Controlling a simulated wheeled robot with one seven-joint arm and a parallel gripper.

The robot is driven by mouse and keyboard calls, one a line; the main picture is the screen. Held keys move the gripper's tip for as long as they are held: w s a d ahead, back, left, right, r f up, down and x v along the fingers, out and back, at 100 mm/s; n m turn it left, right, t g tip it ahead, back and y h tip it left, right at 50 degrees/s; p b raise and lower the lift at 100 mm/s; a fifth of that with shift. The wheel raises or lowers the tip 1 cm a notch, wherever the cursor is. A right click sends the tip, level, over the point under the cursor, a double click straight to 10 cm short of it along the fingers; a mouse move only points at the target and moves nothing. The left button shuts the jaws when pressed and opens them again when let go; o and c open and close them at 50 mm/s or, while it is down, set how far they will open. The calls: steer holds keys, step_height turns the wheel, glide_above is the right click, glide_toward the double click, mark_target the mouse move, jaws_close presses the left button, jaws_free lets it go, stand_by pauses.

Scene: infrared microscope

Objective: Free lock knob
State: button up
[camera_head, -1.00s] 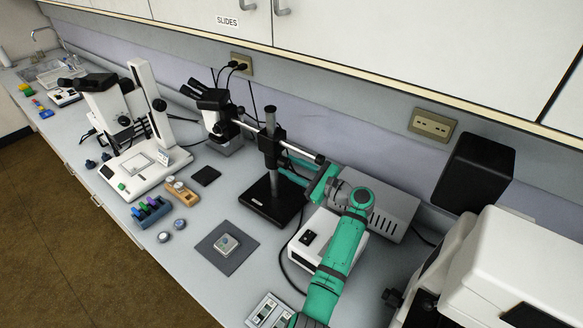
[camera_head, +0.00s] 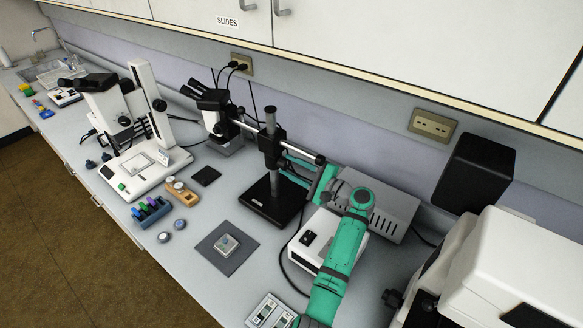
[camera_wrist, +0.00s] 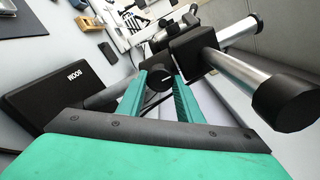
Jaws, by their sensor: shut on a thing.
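The boom stand has a black base (camera_head: 272,199), an upright post (camera_head: 270,150) and a horizontal bar with a black clamp block (camera_head: 273,148). A round black lock knob (camera_wrist: 157,84) with a white mark shows in the wrist view, on the near side of the clamp block (camera_wrist: 193,48). My gripper (camera_wrist: 163,78) is shut on the knob, with one teal finger on each side. In the head view my gripper (camera_head: 287,163) reaches the stand from the right, and its fingertips are partly hidden behind the post.
A microscope head (camera_head: 214,102) hangs at the bar's left end. A grey vented box (camera_head: 375,205) and a white box (camera_head: 325,243) stand right of the stand, close beneath my arm. A dark mat (camera_head: 227,248) with a small sample lies in front. A cable crosses the bench near the base.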

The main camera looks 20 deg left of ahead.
stand_by(0.3)
steer(key=o, duration=1)
steer(key=shift+o, duration=0.2)
steer(key=v, duration=1)
steer(key=shift+d, duration=0.35)
steer(key=shift+s, duration=0.15)
